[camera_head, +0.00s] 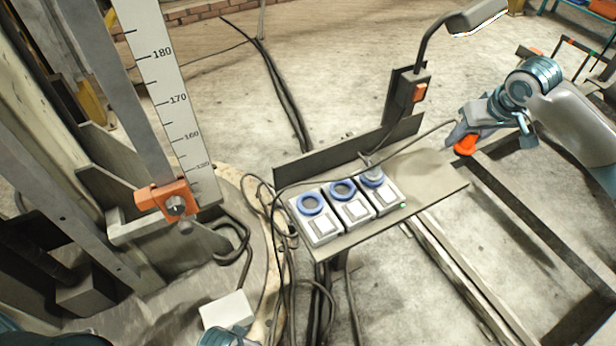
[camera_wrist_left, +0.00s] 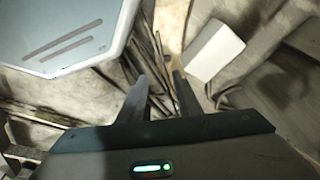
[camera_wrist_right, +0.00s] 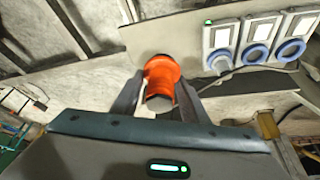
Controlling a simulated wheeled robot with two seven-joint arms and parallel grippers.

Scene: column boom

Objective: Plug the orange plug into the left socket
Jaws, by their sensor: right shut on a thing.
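The orange plug (camera_head: 466,145) is held between the fingers of my right gripper (camera_head: 474,136), above the right end of the shelf. The right wrist view shows the plug (camera_wrist_right: 160,78) between both fingertips, apart from the sockets. The left socket (camera_head: 311,204) is the leftmost of three grey boxes with blue rings; its ring looks empty. In the right wrist view, it is the rightmost box (camera_wrist_right: 292,48). My left gripper (camera_wrist_left: 162,82) has a gap between its fingers and nothing in it.
The middle socket (camera_head: 344,191) looks empty. The right socket (camera_head: 374,178) has a grey plug and cable in it. A lamp (camera_head: 430,60) with an orange switch stands behind the shelf (camera_head: 430,182). Cables hang left of the shelf. A white box (camera_head: 228,310) lies below left.

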